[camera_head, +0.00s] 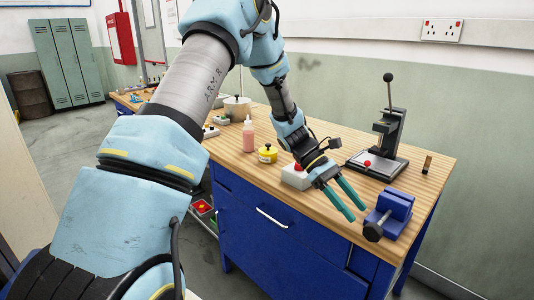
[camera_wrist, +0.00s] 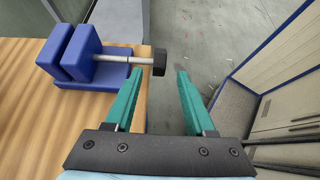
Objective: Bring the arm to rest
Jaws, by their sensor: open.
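My gripper (camera_head: 352,203) reaches over the front edge of the wooden bench in the head view, its two green fingers apart and empty. It also shows in the wrist view (camera_wrist: 156,88), with bare floor between the fingertips. The arm is bent and stretched out from the left over the bench (camera_head: 233,150). A blue vise (camera_head: 395,207) stands at the bench's right front corner, just right of the fingertips. In the wrist view the vise (camera_wrist: 83,58) is to the upper left, and the end of its screw handle lies close to the left fingertip; I cannot tell whether they touch.
A white box with a red button (camera_head: 296,177) sits beside my wrist. A lever press (camera_head: 385,145) stands behind it. Open floor (camera_wrist: 190,35) lies in front of the bench.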

